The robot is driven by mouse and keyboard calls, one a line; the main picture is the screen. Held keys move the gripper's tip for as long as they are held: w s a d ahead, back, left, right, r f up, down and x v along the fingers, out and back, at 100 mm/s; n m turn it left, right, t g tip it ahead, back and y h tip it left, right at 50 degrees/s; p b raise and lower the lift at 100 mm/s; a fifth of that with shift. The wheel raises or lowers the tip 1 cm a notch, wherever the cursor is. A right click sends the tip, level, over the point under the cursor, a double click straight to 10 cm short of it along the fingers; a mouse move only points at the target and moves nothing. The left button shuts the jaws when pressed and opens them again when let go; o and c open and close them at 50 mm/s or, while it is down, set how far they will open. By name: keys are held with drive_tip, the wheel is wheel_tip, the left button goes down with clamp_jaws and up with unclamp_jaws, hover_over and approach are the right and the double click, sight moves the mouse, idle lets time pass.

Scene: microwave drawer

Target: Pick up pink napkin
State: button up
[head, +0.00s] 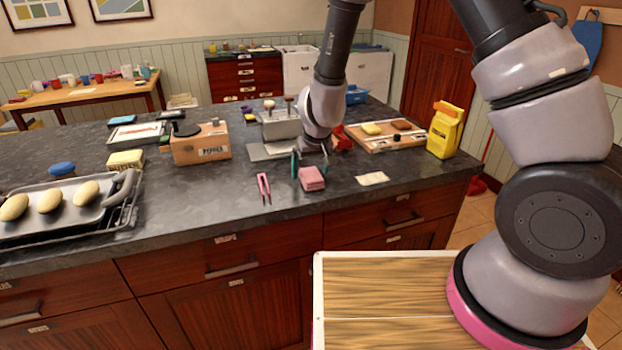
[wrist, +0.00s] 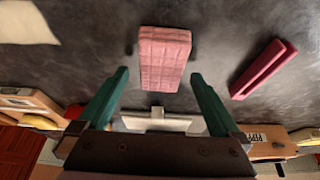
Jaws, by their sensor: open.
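The pink napkin (head: 311,179) is a small, thick, folded stack lying on the dark countertop near its front edge. In the wrist view the napkin (wrist: 163,58) shows its quilted surface, just ahead of the fingertips and in line with the gap between them. My gripper (head: 309,164) is right at the napkin in the head view. In the wrist view my gripper (wrist: 160,80) has its two green fingers apart, with nothing held between them. Whether a finger touches the napkin cannot be told.
Pink tongs (head: 264,188) lie left of the napkin. A pale paper (head: 372,178) lies to its right. Behind are a pepper box (head: 200,142), a metal container (head: 279,125), and a wooden board (head: 388,137) with items. A yellow container (head: 445,132) stands at right. Counter around the napkin is mostly clear.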

sight(310, 172)
drive_tip(key=shift+w+f, duration=0.15)
drive_tip(key=shift+f, duration=0.2)
drive_tip(key=shift+c, duration=0.3)
drive_tip(key=c, duration=1.3)
drive_tip(key=shift+r, duration=0.25)
drive_tip(key=shift+a+r, duration=0.15)
drive_tip(key=shift+r, duration=4.65)
